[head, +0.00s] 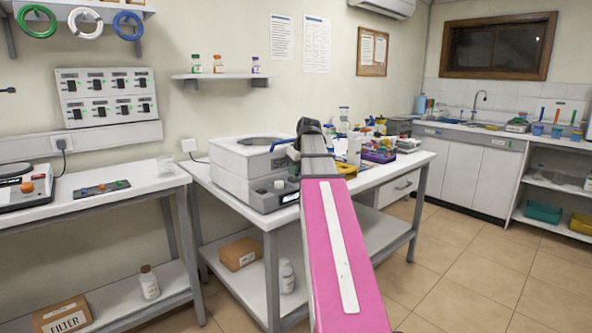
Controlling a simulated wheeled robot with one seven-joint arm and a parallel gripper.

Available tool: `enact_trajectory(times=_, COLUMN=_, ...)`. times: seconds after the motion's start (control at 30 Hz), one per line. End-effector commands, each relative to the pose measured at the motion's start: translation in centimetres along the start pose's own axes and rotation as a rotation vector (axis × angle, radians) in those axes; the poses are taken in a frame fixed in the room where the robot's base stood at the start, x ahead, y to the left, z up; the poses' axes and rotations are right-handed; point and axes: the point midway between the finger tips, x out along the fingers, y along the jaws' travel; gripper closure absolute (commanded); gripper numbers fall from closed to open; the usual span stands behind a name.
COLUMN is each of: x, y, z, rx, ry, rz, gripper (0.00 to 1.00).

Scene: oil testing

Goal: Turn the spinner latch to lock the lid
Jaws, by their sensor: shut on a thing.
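The spinner (226,160) is a white boxy machine on the middle bench, with a round grey top and a front panel with a knob. A small blue curved part (279,144) shows at its right top edge, beside the end of my arm; it looks like the latch. My gripper (292,152) is at this right side of the spinner, shut on what appears to be the latch. My own pink and grey arm hides most of the fingers and the contact. How far the latch is turned cannot be seen.
Bottles and coloured racks (378,156) crowd the bench right of my arm. The left bench (120,181) holds a hotplate device and a small panel. A cardboard box (239,254) and white bottle (286,277) stand on the lower shelf. The floor at right is clear.

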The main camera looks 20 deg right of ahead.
Motion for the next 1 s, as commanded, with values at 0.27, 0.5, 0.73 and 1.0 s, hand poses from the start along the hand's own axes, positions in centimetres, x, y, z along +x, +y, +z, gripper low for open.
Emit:
enact_trajectory(times=0.27, x=-0.03, y=-0.20, z=0.03, rx=0.077, ry=-0.001, rz=0.032, gripper=1.00)
enact_trajectory(times=0.5, x=-0.04, y=-0.38, z=0.02, rx=0.237, ry=0.000, rz=0.099, gripper=1.00)
enact_trajectory(times=0.73, x=-0.01, y=-0.57, z=-0.11, rx=0.399, ry=0.001, rz=0.166, gripper=1.00)
enact_trajectory(times=1.0, x=0.02, y=-0.66, z=-0.19, rx=0.540, ry=0.000, rz=0.225, gripper=1.00)
